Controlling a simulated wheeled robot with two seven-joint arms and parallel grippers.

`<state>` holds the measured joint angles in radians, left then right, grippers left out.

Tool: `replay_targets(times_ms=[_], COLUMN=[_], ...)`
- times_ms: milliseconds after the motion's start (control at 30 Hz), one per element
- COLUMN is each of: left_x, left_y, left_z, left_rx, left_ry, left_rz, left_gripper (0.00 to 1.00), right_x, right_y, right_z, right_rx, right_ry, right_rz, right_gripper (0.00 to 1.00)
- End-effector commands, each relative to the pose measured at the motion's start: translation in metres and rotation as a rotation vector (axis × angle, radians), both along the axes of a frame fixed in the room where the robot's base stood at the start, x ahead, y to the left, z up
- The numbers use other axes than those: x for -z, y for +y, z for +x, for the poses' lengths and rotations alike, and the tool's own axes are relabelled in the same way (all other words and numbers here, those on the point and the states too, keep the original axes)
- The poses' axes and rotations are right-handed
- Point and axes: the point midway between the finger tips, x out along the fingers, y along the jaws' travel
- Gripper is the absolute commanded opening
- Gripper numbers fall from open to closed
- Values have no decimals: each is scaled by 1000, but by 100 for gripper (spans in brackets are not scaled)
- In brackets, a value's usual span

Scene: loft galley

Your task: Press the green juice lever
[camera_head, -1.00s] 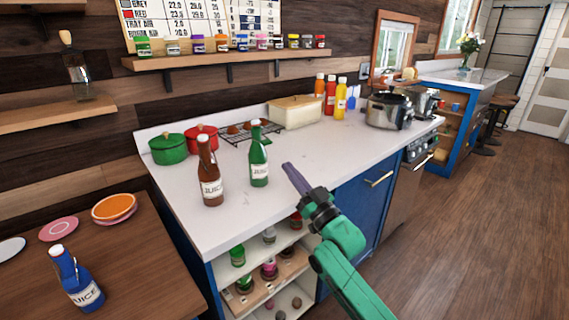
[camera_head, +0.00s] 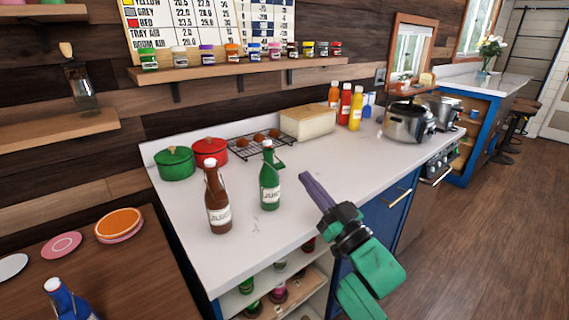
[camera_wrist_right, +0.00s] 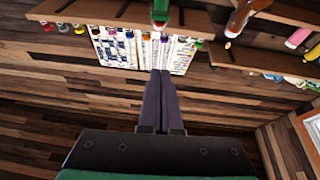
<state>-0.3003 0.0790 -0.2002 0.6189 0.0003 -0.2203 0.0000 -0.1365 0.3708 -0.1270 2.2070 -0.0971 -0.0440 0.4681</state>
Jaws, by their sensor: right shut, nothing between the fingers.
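The green juice bottle (camera_head: 269,187) stands upright on the white counter, with a pale cap and a white label. A small green piece juts from its right side near the neck and looks like the lever. My right gripper (camera_head: 305,178) is shut and empty, its dark purple fingers pointing up-left, a short gap to the right of the bottle in the head view. In the right wrist view the shut fingers (camera_wrist_right: 160,75) point toward the green bottle (camera_wrist_right: 160,12), which is cut off at the top edge. My left gripper is not in view.
A brown juice bottle (camera_head: 217,205) stands left of the green one. Behind are a red pot (camera_head: 210,152), a green pot (camera_head: 175,163) and a wire rack (camera_head: 250,146). Sauce bottles (camera_head: 345,105) and a metal cooker (camera_head: 408,122) stand farther right.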

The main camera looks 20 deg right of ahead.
Motion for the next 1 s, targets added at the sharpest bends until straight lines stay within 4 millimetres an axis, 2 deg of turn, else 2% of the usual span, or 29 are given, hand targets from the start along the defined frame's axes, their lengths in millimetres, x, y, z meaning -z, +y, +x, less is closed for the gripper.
replay_targets(times_ms=[67,167,267,400,533,567,600,733,1000], left_x=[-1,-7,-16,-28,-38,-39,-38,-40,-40], left_y=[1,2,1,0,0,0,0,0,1], left_z=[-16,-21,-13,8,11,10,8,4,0], left_rx=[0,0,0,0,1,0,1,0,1], left_ry=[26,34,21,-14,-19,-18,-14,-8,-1], left_rz=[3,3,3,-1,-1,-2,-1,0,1], left_gripper=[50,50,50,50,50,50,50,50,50], right_x=[-3,-10,-20,-31,-42,-41,-26,-6,4], right_y=[1,5,11,20,29,31,30,30,30], right_z=[4,16,34,62,87,91,90,90,90], right_rx=[1,0,0,1,0,0,-1,0,0], right_ry=[-2,-3,-3,-2,-2,0,7,5,0], right_rz=[1,2,2,2,2,1,2,1,0], right_gripper=[0,0,0,0,0,0,0,0,0])
